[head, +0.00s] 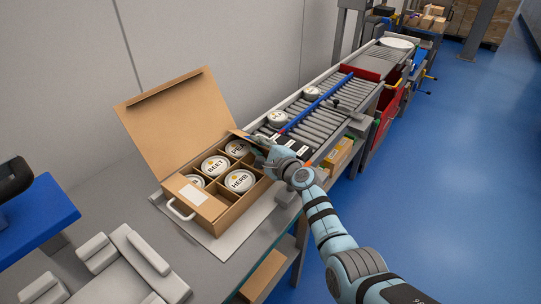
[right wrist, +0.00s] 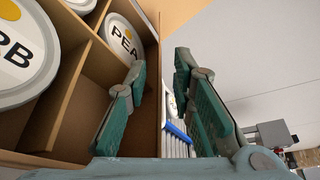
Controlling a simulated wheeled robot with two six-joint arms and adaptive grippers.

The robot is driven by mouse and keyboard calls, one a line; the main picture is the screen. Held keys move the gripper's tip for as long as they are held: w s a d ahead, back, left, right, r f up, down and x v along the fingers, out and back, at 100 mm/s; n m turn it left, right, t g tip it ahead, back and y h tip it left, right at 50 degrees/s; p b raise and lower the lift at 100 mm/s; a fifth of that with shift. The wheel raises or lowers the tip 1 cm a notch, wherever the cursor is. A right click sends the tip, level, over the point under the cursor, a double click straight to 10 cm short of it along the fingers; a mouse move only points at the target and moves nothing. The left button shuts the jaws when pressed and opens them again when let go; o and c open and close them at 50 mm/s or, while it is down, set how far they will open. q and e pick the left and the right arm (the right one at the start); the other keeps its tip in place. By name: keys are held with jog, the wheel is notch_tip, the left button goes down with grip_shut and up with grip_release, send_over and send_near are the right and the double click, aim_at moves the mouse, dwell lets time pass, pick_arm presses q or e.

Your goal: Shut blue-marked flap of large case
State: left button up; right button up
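The large cardboard case (head: 233,212) stands open on the bench in the head view, with its tall lid (head: 172,118) raised at the back. Labelled tubs sit in its compartments, including BEET (head: 214,166), HERB (head: 239,181) and PEA (head: 237,148). A small flap (head: 239,133) sticks up at the case's right end; I cannot make out a clear blue mark on it. My right gripper (head: 260,141) is at that end. In the right wrist view its fingers (right wrist: 161,62) are apart, one over the compartments, with the case's cardboard edge between them. My left gripper is out of view.
A roller conveyor (head: 320,117) with a blue bar (head: 312,108) and white tubs (head: 277,118) runs beyond the case. A white handle (head: 180,210) projects at the near end. Grey blocks (head: 125,262) and a blue tray (head: 38,217) stand at left. The blue floor is clear at right.

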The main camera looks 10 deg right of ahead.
jog(key=v, duration=1.1)
